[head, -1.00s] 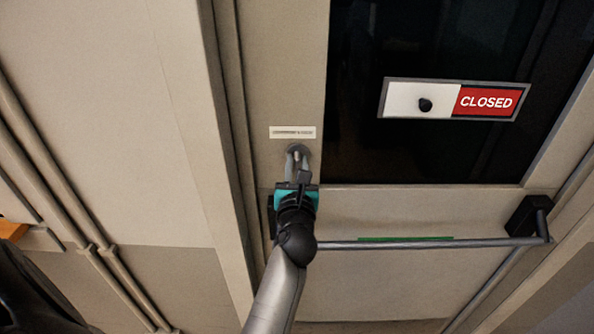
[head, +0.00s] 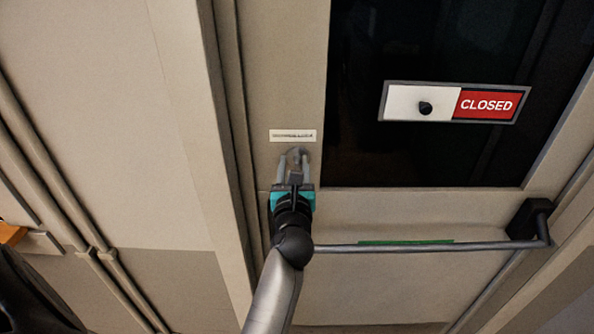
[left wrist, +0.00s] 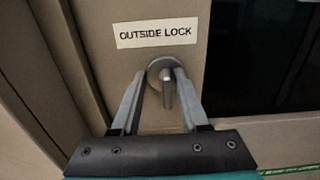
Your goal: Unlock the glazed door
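The glazed door (head: 385,205) stands shut in front of me, with a dark glass pane. Its lock (head: 298,152) sits left of the glass, under a small label (head: 292,136). In the left wrist view the label (left wrist: 155,33) reads "OUTSIDE LOCK", and the lock's round plate carries a grey thumb-turn (left wrist: 167,92) standing about upright. My left gripper (head: 294,157) is open at the lock. In the left wrist view its fingers (left wrist: 160,78) lie on either side of the thumb-turn, with gaps visible. My right gripper is not in view.
A push bar (head: 430,246) crosses the door below the glass, with a green strip above it. A sign (head: 452,102) on the glass has a black knob and reads "CLOSED". Wall and pipes (head: 60,200) lie to the left.

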